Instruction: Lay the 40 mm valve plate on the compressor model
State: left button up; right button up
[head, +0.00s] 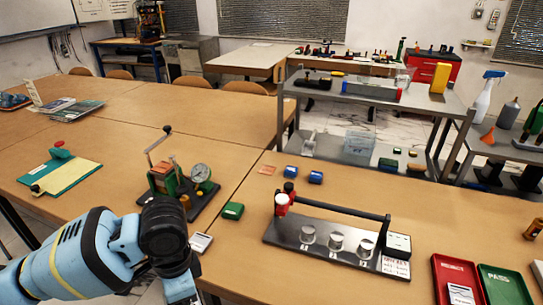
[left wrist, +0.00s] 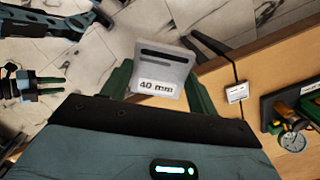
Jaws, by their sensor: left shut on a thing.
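The valve plate (left wrist: 163,66), a light grey piece with a dark slot and a "40 mm" label, is between the green fingers of my left gripper (left wrist: 160,88) in the left wrist view. The gripper is shut on it, over the floor by the table edge. In the head view my left arm comes in at the lower left; the plate cannot be made out there. A green and red model with a lever and round gauge (head: 178,182), seemingly the compressor model, stands on a black base beyond my left arm.
A green block (head: 232,211) is right of the model. A black rack (head: 335,262) with numbered discs stands farther right. The red tray (head: 440,268) and green tray (head: 490,272) are at the lower right.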

aim_at(164, 298)
pick_arm(q)
jog(key=n, duration=0.2)
jog(key=a+r+n, duration=0.1)
jog(key=n, duration=0.1)
jog(key=a+r+n, duration=0.1)
jog(key=n, duration=0.2)
jog(key=shift+w+a+r, duration=0.2)
jog(key=n, duration=0.1)
jog(key=a+r+n, duration=0.1)
jog(key=n, duration=0.1)
jog(key=n+h, duration=0.1)
jog(key=n, duration=0.1)
jog(key=shift+a+r, duration=0.25)
jog(key=shift+r, duration=0.1)
jog(key=shift+w+a, duration=0.1)
jog(key=shift+w, duration=0.05)
